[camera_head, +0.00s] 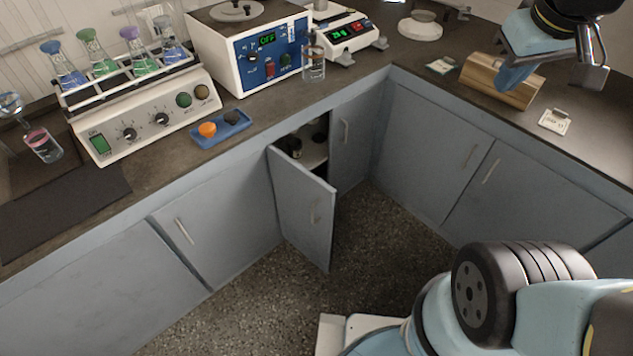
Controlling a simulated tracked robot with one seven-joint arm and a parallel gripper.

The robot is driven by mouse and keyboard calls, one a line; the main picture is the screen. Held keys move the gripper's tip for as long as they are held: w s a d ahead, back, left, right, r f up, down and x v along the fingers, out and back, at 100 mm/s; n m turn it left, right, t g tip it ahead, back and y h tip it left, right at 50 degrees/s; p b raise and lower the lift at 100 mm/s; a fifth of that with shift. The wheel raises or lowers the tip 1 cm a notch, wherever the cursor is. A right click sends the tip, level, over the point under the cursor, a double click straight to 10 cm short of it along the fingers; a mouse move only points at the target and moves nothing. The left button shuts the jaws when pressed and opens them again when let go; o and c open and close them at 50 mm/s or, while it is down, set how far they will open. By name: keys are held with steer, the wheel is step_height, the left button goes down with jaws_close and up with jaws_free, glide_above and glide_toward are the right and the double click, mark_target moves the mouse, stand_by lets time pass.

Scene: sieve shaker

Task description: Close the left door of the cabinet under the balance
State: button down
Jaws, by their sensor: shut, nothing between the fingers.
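The left cabinet door (300,210) under the balance (345,36) stands open. It is blue-grey, joined at its left edge, with its right edge swung out over the floor. Inside the cabinet (314,155) a pale shelf holds dark items. The right door (350,135) beside the opening is closed. My gripper (592,78) is at the top right, above the right counter, far from the open door. It is shut and empty; its fingertips are partly hard to make out.
The right counter (440,85) holds a wooden box (500,82) and a small white card (554,121). A blue-fronted device (265,65) and a flask shaker (150,120) stand on the left counter. Speckled floor (385,245) is free in front of the door. My arm links fill the lower right.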

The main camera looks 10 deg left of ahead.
steer(key=w+a+f+n+g+h, duration=0.15)
steer(key=w+a+f+n, duration=0.35)
steer(key=a+f+n, duration=0.5)
steer(key=w+a+f+n+h, duration=0.35)
steer(key=a+f+n, duration=0.35)
steer(key=n, duration=0.5)
steer(key=s+a+f+n+t, duration=0.2)
steer(key=s+a+f+n, duration=0.2)
steer(key=a+f+n, duration=0.65)
steer(key=s+a+f+n+t, duration=0.3)
steer(key=s+a+f+n, duration=0.2)
steer(key=a+f+n, duration=0.5)
glide_toward(321, 193)
step_height(321, 193, down, 4)
steer(key=shift+w+d+n, duration=0.45)
steer(key=shift+w+d, duration=0.5)
steer(key=shift+w, duration=0.25)
steer(key=shift+w+d, duration=0.4)
steer(key=shift+w, duration=0.15)
steer(key=shift+w, duration=0.1)
